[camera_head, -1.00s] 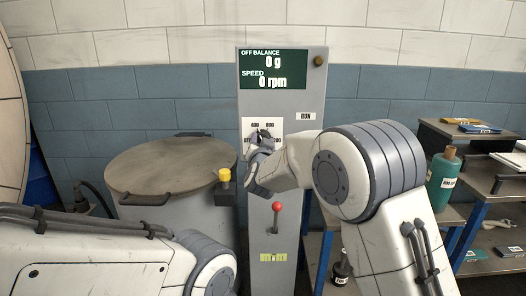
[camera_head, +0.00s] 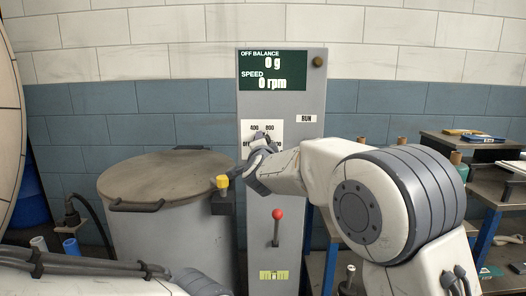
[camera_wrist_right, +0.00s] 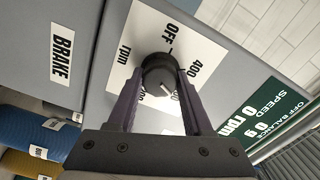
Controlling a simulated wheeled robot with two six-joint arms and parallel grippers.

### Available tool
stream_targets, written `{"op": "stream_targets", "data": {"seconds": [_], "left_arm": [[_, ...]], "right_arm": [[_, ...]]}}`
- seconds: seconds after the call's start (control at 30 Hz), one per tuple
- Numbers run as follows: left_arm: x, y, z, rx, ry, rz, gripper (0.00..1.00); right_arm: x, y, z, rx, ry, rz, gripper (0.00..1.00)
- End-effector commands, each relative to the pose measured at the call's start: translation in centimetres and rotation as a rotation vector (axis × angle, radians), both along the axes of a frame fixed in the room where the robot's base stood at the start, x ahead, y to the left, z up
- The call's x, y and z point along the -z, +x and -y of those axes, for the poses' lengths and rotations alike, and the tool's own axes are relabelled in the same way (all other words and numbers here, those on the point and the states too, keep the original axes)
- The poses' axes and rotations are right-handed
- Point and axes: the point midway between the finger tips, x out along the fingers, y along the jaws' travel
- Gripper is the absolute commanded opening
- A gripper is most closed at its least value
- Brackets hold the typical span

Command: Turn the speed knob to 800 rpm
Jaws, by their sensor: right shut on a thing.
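The speed knob (camera_wrist_right: 158,76) is a round black dial with a white pointer line, on a white label plate (camera_head: 275,128) on the grey control panel. My right gripper (camera_head: 262,138) is at the knob and mostly covers it in the head view. In the right wrist view the two fingers of my right gripper (camera_wrist_right: 159,88) are closed on either side of the knob. The pointer aims to the lower right, towards a label partly hidden by a finger. OFF and 400 are readable there. The display (camera_head: 273,71) reads 0 rpm and 0 g. My left gripper is out of view.
A red-knobbed lever (camera_head: 277,216) is below the knob, and a yellow-topped control (camera_head: 222,184) is at the panel's left edge. A large lidded drum (camera_head: 165,185) stands left. Shelves (camera_head: 500,185) with various items stand right.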

Motion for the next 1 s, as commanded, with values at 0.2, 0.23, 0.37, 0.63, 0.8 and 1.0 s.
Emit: {"op": "stream_targets", "data": {"seconds": [0.2, 0.23, 0.37, 0.63, 0.8, 1.0], "left_arm": [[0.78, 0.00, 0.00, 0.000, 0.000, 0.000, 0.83], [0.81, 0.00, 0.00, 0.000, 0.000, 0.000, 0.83], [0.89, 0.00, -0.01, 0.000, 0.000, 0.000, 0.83], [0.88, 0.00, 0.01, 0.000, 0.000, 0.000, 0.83], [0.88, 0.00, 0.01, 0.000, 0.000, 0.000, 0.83], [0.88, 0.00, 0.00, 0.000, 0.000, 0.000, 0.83]], "right_arm": [[0.16, 0.00, 0.02, 0.000, 0.069, -0.001, 0.00], [0.14, 0.00, 0.02, 0.000, 0.075, -0.001, 0.00], [0.11, 0.00, 0.03, 0.001, 0.091, -0.002, 0.00], [0.09, 0.00, 0.05, 0.002, 0.094, -0.002, 0.00], [0.09, 0.01, 0.05, 0.002, 0.093, -0.002, 0.70], [0.07, 0.01, 0.02, 0.000, 0.092, -0.001, 0.81]]}}
